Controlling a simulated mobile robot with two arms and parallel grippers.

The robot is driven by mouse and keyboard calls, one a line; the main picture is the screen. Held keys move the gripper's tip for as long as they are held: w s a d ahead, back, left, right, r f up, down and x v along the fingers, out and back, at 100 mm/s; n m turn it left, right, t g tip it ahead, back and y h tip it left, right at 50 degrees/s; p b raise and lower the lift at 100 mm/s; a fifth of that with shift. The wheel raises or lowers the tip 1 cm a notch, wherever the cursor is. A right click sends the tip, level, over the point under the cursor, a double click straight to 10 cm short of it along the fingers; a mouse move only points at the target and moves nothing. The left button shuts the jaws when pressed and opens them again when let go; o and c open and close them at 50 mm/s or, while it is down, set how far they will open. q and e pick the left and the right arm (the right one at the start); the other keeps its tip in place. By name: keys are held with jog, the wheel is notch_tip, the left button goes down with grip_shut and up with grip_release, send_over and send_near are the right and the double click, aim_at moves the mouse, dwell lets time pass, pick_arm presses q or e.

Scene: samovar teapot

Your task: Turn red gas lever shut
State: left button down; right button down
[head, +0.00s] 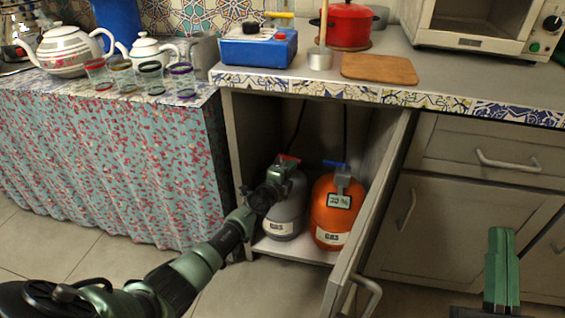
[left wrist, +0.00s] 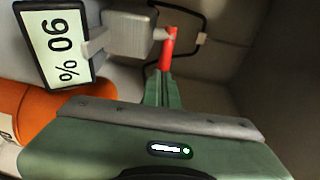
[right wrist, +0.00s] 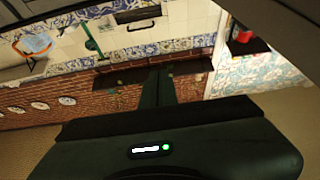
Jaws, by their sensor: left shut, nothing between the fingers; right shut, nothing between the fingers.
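The red gas lever (head: 289,157) tops the valve of the grey gas bottle (head: 285,205) inside the open cabinet. In the left wrist view the red lever (left wrist: 168,48) sticks out from a grey valve block (left wrist: 130,35) with a percent display (left wrist: 55,45). My left gripper (head: 277,178) is inside the cabinet at the grey bottle's valve. In the left wrist view its closed fingertips (left wrist: 160,82) meet the lever's free end; I cannot tell if they touch. My right gripper (head: 503,240) is shut and empty, before the drawers at right.
An orange gas bottle (head: 331,212) with a blue lever (head: 335,163) stands right beside the grey one. The open cabinet door (head: 375,205) juts out to the right of the bottles. The counter above (head: 440,75) holds a blue stove (head: 259,47) and a red pot (head: 347,25).

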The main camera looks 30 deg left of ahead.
pick_arm(q)
jog(key=shift+w+d+n+y, duration=0.45)
jog(key=shift+w+n+y, duration=0.3)
jog(key=shift+y, duration=0.35)
pick_arm(e)
jog(key=shift+w+f+g+h, duration=0.15)
jog(key=shift+w+f+g, duration=0.25)
jog(key=shift+f, duration=0.2)
jog(key=shift+w+f+g+h, duration=0.15)
jog(key=shift+w+f+g, duration=0.15)
jog(key=shift+f+g, duration=0.25)
pick_arm(q)
jog(key=shift+f, duration=0.1)
